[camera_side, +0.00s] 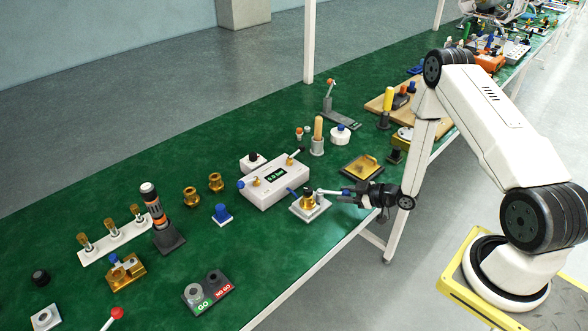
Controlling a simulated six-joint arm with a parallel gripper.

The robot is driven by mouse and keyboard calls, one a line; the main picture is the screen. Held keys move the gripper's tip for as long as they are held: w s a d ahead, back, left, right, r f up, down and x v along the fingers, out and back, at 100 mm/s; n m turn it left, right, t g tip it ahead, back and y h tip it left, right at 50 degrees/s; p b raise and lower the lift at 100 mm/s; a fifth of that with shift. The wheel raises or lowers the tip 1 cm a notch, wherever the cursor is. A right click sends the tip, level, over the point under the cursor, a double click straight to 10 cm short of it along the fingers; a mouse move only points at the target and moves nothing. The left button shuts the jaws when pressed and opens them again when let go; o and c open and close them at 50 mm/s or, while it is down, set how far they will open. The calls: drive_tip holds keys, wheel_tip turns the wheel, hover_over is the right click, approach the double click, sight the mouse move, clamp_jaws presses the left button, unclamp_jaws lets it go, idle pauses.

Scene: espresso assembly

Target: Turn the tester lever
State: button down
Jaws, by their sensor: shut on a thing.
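The tester (273,180) is a white box with a dark display reading 0.0 bar, near the middle of the green table. A pale-tipped lever (294,156) stands out at its back right, and blue knobs show at its sides. Right of it, a brass fitting (308,201) stands on a white square base (311,212). My gripper (348,194) reaches in from the right, low and level, beside this fitting. It is shut on a thin pale lever (329,192) that points left to the fitting. The exact contact is too small to tell.
A dark tray with a brass plate (361,167) lies just behind my gripper. A wooden-handled tamper (318,135) and a white blue-topped jar (340,134) stand behind the tester. A GO/NO GO gauge (208,293) lies at the front left. The table's front edge runs under my gripper.

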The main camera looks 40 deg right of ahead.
drive_tip(key=shift+d, duration=0.1)
idle(0.4)
drive_tip(key=shift+w+d+n+g+y, duration=0.3)
drive_tip(key=shift+d+n+y, duration=0.05)
drive_tip(key=shift+n+y, duration=0.5)
drive_tip(key=shift+c, duration=1.7)
unclamp_jaws()
drive_tip(key=shift+v, duration=3.9)
